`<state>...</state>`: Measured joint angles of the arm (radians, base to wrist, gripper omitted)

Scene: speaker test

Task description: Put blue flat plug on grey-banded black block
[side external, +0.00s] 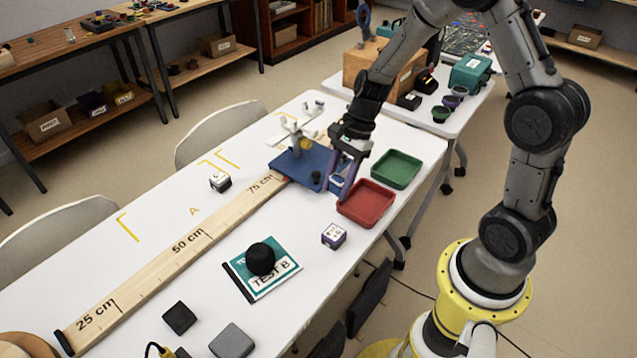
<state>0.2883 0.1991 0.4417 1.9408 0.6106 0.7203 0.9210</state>
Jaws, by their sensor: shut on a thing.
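My gripper (340,190) points down over the right edge of the blue board, just left of the red tray. Its fingers are shut on a small blue piece (337,181), which looks like the blue flat plug; the fingers partly hide it. No grey band is clear on any black block. A dark block (180,318) lies at the front of the table, well away from my gripper. A small white-and-black cube (220,182) stands left of the blue board. I cannot tell for sure which is the grey-banded black block.
A blue board (292,168) carries a white fixture. A red tray (366,207) and a green tray (397,169) lie right of it. A purple-edged cube (333,236), a black ball (261,259) on a TEST B card and a wooden ruler (180,250) occupy the white table.

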